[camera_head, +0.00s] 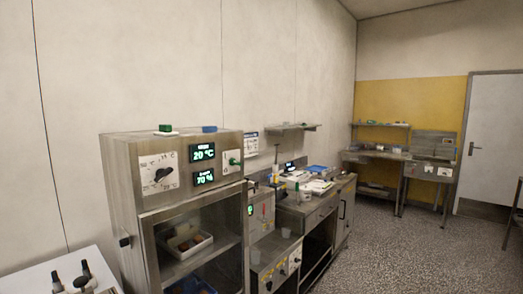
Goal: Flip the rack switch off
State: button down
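A steel cabinet (122,185) with a glass door stands at the left of the head view. Its front panel carries a white dial plate with a black knob (159,173) and two green displays reading 20 °C (203,152) and 70 % (204,177). To the right of the displays is a white switch plate with a green-tipped toggle (235,161). This may be the rack switch; nothing readable names it. The toggle points to the right in the picture, and its exact setting is too small to tell. My gripper is not seen in this view.
A white tray (188,245) sits inside the cabinet. A white surface with black-handled things (84,270) is at the lower left. Steel counters with machines (305,216) run along the wall to the right. Speckled floor (420,255) is open at the right, before a door (494,145).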

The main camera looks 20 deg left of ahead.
aim_at(233, 161)
jog(key=u, duration=0.15)
jog(key=i, duration=0.8)
jog(key=u, duration=1.25)
jog(key=i, duration=0.75)
jog(key=u, duration=0.75)
